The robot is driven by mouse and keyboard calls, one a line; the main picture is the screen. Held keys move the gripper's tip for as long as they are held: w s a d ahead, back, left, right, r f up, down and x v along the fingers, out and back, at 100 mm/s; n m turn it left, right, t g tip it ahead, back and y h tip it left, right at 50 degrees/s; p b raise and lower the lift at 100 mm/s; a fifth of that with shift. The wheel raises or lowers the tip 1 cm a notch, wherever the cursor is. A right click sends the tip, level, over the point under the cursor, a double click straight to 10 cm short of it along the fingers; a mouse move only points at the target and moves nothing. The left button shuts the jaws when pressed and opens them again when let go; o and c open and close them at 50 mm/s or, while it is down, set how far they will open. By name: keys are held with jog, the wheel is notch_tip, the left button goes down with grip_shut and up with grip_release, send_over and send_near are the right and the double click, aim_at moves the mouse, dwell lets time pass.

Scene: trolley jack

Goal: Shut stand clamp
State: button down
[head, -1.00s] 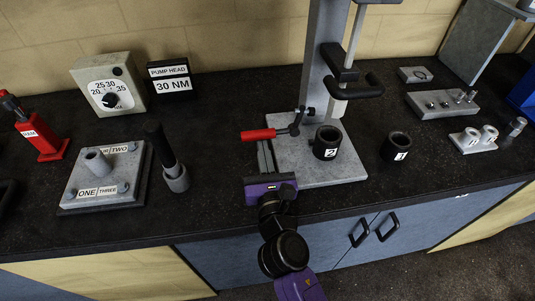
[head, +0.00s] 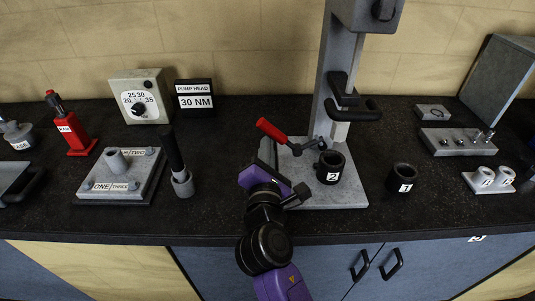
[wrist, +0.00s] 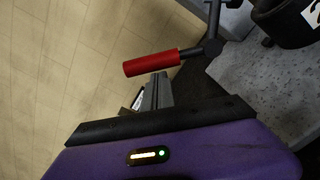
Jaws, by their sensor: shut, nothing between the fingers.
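The stand clamp shows its red handle (head: 271,131) in the head view, slanting up to the left from a dark pivot at the left side of the stand's grey base plate (head: 340,196). The red handle also crosses the wrist view (wrist: 150,64), joined to a dark lever at its right. My gripper (head: 266,153) is shut and empty, just in front of and below the handle. Its grey fingers show in the wrist view (wrist: 155,92), pointing towards the handle. Whether they touch it I cannot tell. The black cup marked 2 (head: 331,167) stands on the plate.
The press column (head: 327,75) rises behind the clamp. A black cup marked 1 (head: 402,178) stands to the right. A black-handled tool (head: 178,165) and a labelled grey block (head: 118,175) are to the left. The bench's front edge lies under my arm.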

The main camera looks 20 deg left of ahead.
aim_at(283, 136)
jog(key=m, duration=0.1)
jog(key=d+r+m, duration=0.1)
jog(key=r+m, duration=0.1)
jog(key=shift+w+d+r+m+p, duration=0.2)
jog(key=shift+w+d+m+p, duration=0.1)
jog(key=shift+p, duration=0.1)
jog(key=shift+w+d+r+m, duration=0.1)
jog(key=shift+d+r+m, duration=0.3)
jog(key=shift+m, duration=0.4)
jog(key=shift+w+d+r+m, duration=0.1)
jog(key=shift+d+r+m, duration=0.1)
jog(key=shift+d+m, duration=0.45)
jog(key=shift+m, duration=0.25)
jog(key=shift+p, duration=0.3)
